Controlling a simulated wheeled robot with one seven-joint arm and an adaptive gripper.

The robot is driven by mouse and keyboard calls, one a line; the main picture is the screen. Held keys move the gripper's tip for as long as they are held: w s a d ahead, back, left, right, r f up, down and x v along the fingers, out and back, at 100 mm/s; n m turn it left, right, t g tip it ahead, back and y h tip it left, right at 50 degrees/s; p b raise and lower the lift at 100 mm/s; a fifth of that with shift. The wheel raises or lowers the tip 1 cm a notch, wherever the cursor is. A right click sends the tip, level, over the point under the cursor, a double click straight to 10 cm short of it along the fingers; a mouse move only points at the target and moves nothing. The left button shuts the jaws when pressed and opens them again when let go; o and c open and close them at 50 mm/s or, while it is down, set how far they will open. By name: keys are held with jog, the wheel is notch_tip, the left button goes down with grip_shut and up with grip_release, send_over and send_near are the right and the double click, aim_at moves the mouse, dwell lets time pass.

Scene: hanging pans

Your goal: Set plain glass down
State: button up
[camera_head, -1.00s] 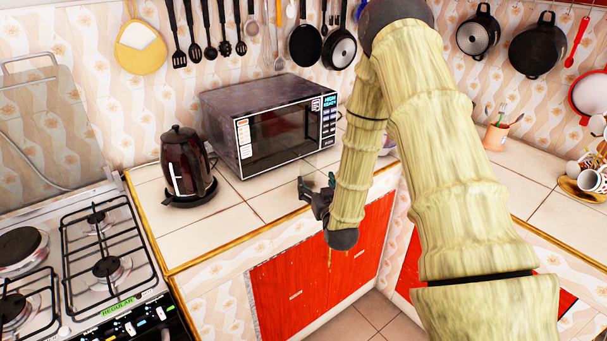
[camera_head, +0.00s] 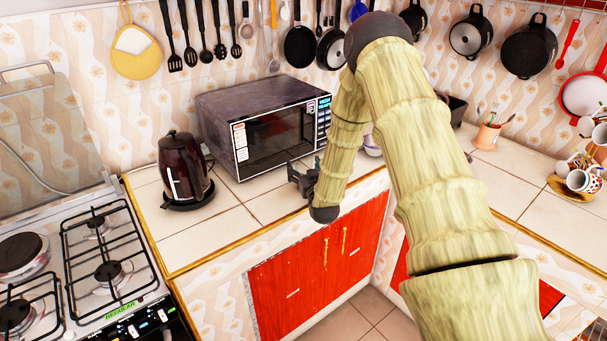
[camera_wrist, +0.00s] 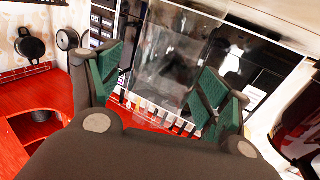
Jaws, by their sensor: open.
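The plain glass (camera_wrist: 168,72) is clear and faint in the wrist view, between the two green-padded fingers of my gripper (camera_wrist: 161,68). The fingers are open, with the glass in the space between them. I cannot tell whether either pad touches it. In the head view my gripper (camera_head: 304,178) is low over the counter (camera_head: 258,206), in front of the microwave (camera_head: 265,130). The glass cannot be made out in the head view, so its contact with the counter is not clear.
A dark kettle (camera_head: 183,170) stands left of the microwave, and a gas stove (camera_head: 95,265) is further left. A utensil cup (camera_head: 487,135) and patterned mugs (camera_head: 582,180) stand on the right counter. Pans and utensils hang along the wall.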

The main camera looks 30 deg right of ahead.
jog(key=shift+w, duration=0.15)
jog(key=c, duration=1.3)
jog(key=shift+c, duration=0.2)
